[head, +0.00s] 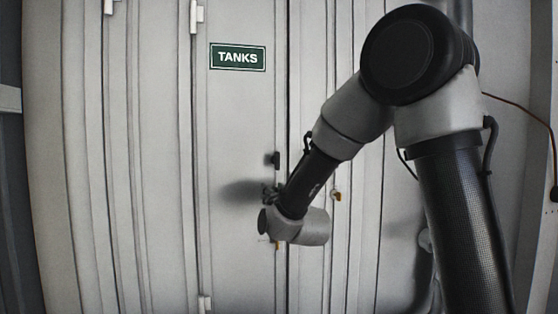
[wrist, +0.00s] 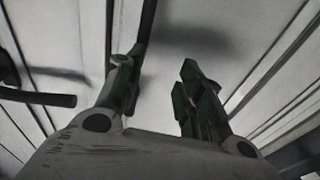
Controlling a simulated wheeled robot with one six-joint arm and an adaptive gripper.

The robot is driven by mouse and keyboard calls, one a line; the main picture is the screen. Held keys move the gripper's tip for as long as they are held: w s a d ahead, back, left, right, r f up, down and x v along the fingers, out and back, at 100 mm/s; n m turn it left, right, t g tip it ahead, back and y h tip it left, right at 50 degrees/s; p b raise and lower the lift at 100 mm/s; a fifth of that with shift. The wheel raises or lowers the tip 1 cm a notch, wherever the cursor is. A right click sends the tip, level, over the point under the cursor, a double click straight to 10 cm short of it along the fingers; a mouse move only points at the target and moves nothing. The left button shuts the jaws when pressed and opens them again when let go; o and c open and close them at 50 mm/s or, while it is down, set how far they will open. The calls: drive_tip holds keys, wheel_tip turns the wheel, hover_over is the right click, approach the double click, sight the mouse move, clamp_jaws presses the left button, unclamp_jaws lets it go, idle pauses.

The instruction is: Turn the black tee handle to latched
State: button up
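The black tee handle shows at the left edge of the wrist view as a dark bar (wrist: 38,98) with a dark rounded part behind it. In the head view a small black fitting (head: 273,158) on the door, just above my gripper, looks like the same handle. My gripper (wrist: 160,78) is open, its two dark green-black fingers apart with nothing between them. The bar lies to the left of the fingers, apart from them. In the head view my gripper (head: 269,193) is small, dark and partly hidden by my wrist, in front of the door.
The pale ribbed door (head: 232,130) carries a green TANKS sign (head: 238,57). A small orange-brown fitting (head: 337,196) sits on the panel right of my forearm. A red cable (head: 520,108) hangs at the right. White hinges (head: 196,15) line the door's left side.

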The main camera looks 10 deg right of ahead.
sight(278, 160)
wheel_tip(278, 160, up, 7)
drive_tip(key=s+d+m+t+h, duration=0.1)
drive_tip(key=s+d+t+h, duration=0.1)
drive_tip(key=t, duration=0.1)
drive_tip(key=x, duration=0.8)
drive_tip(key=shift+d, duration=0.15)
clamp_jaws()
